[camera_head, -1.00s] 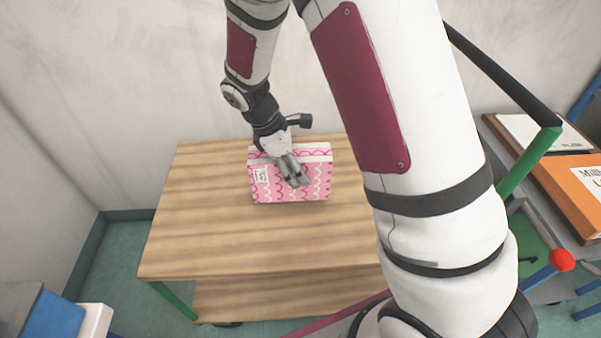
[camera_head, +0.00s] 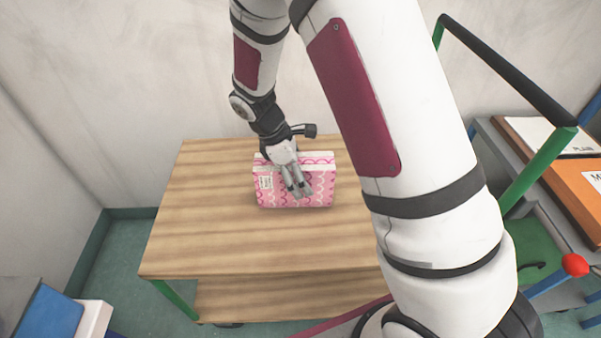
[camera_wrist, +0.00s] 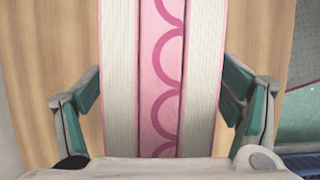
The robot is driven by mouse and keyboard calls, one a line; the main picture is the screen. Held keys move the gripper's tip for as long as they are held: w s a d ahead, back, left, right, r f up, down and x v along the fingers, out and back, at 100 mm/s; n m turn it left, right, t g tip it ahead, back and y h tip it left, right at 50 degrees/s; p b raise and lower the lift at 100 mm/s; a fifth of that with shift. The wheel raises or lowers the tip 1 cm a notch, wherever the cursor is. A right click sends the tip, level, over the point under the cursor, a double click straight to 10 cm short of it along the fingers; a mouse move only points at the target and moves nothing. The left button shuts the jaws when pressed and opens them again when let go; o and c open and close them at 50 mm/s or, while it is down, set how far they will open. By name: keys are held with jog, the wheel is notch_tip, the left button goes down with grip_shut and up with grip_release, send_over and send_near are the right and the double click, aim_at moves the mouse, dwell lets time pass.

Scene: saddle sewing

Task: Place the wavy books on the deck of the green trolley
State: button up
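The wavy books (camera_head: 318,190) are pink and white with wavy lines and a white label. They stand upright over the wooden deck (camera_head: 215,215) of the green trolley, towards its back. I cannot tell whether their lower edge touches the deck. My gripper (camera_head: 298,190) reaches down over them from above. In the wrist view, its two teal-padded fingers (camera_wrist: 162,100) sit on either side of the books (camera_wrist: 160,60), against their outer faces. Two pale page blocks show there with a pink wavy strip between them. The trolley's right part is hidden behind my arm.
The trolley has a green leg (camera_head: 172,298) and a lower wooden shelf (camera_head: 250,300). A black handle bar (camera_head: 508,70) rises at the right. Beyond it a grey table (camera_head: 545,195) carries an orange book (camera_head: 580,185). The deck's left and front are bare.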

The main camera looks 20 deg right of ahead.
jog(key=p+v, duration=0.2)
jog(key=v, duration=1)
jog(key=shift+r+p, duration=0.1)
jog(key=shift+p, duration=0.2)
jog(key=shift+s+d+r, duration=0.1)
jog(key=shift+s+r, duration=0.05)
jog(key=shift+r, duration=0.05)
jog(key=s+d+r+m+t+y, duration=0.1)
jog(key=s+d+r+m, duration=0.1)
jog(key=s+r+m, duration=0.4)
jog(key=s+d+r+m+y, duration=0.1)
jog(key=s+d+r+m, duration=0.15)
jog(key=s+r, duration=0.7)
jog(key=s+m+t+y, duration=0.1)
jog(key=s+m, duration=0.5)
jog(key=s, duration=1.1)
jog(key=shift+y, duration=0.7)
